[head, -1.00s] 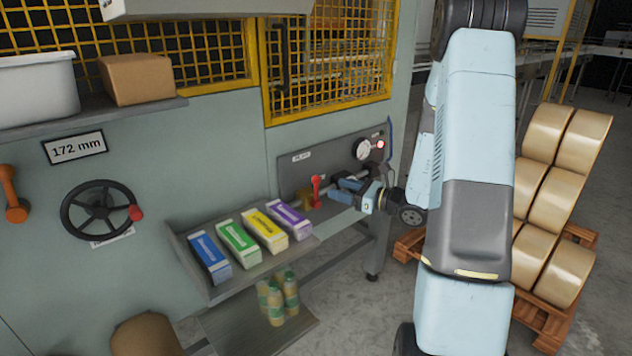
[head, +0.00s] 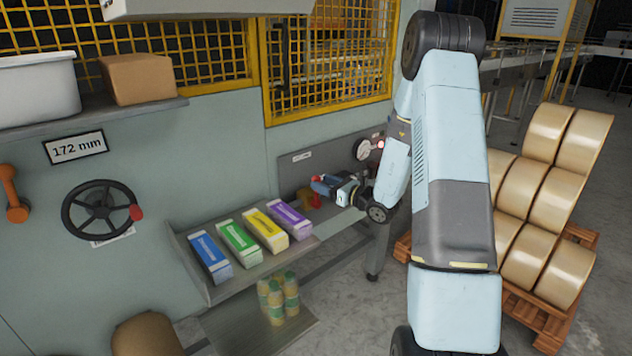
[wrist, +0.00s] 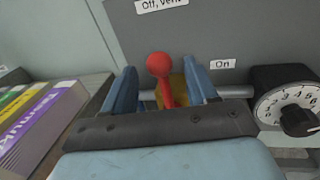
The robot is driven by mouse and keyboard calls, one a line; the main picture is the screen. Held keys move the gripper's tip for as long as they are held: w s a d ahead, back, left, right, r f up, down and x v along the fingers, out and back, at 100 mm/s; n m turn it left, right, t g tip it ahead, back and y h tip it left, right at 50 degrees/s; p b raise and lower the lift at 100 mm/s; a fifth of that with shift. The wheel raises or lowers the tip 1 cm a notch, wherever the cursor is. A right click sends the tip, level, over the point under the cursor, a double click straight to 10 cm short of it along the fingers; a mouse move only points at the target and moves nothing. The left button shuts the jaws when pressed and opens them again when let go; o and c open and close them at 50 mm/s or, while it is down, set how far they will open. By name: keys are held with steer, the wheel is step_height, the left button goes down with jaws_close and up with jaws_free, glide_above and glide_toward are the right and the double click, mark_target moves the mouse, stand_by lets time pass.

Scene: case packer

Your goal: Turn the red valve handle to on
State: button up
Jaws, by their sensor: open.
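The red valve handle (wrist: 160,75) stands nearly upright in the wrist view, its round knob on top. It rises from a yellowish valve body (wrist: 178,92) on the grey panel. My gripper (wrist: 168,85) is open, with one blue finger on each side of the handle; contact cannot be told. In the head view my gripper (head: 322,188) is at the panel and largely covers the handle. An "On" label (wrist: 222,64) is right of the handle, and an "Off, vent" label (wrist: 160,5) is above it.
A dial (wrist: 295,110) is right of the handle. Several cartons, including a purple one (head: 289,218), lie on the shelf to the left. A black handwheel (head: 100,210) is farther left. Pallet rolls (head: 550,190) stand at the right.

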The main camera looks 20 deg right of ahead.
mark_target(316, 177)
steer(key=shift+x, duration=1.8)
jaws_close()
